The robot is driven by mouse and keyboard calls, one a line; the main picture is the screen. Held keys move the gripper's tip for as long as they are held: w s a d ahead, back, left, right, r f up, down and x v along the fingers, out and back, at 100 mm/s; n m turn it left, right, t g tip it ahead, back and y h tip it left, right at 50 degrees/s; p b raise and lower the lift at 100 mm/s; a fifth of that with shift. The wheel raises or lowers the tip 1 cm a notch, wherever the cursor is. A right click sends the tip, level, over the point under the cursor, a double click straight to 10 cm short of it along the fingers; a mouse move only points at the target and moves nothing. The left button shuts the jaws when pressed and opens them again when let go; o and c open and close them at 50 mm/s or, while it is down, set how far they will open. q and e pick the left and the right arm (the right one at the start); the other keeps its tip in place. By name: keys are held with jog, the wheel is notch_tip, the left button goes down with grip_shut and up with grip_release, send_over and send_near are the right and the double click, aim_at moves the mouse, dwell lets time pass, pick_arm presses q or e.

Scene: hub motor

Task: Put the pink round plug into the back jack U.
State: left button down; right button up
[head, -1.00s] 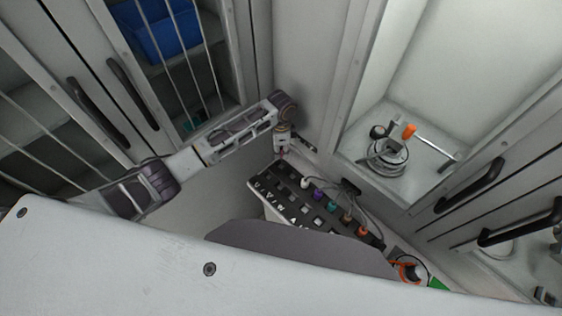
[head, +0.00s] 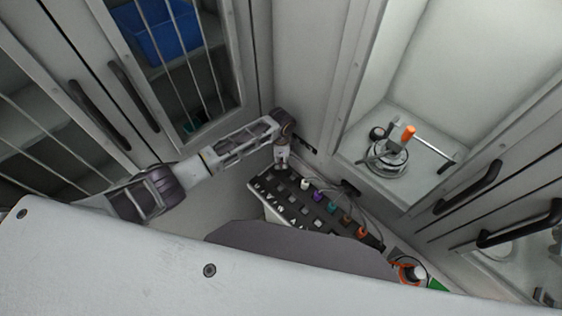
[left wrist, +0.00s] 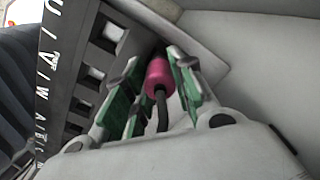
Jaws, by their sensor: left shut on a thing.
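The pink round plug (left wrist: 168,74) sits between the green fingers of my left gripper (left wrist: 158,88) in the left wrist view, with its dark cable trailing back. In the head view my left gripper (head: 282,165) is over the back left corner of the black jack panel (head: 268,188); the plug is not clear there. The panel also shows in the left wrist view (left wrist: 62,75), with printed letters including U (left wrist: 55,6) and square dark jacks beside them. The plug is close to the panel's back edge; its tip is hidden, so I cannot tell whether it is in a jack.
White (head: 305,184), purple (head: 318,195), teal (head: 332,208) and orange (head: 362,232) plugs with grey cables stand along the panel's back side. A wall rises close behind. A round metal device with an orange knob (head: 408,132) stands in the recess at the right.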

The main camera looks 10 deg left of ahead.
pick_arm(q)
jog(key=shift+f, duration=0.55)
jog(key=shift+f, duration=0.1)
jog(key=c, duration=1.2)
grip_release()
jog(key=shift+r+b, duration=0.45)
jog(key=shift+r, duration=5.7)
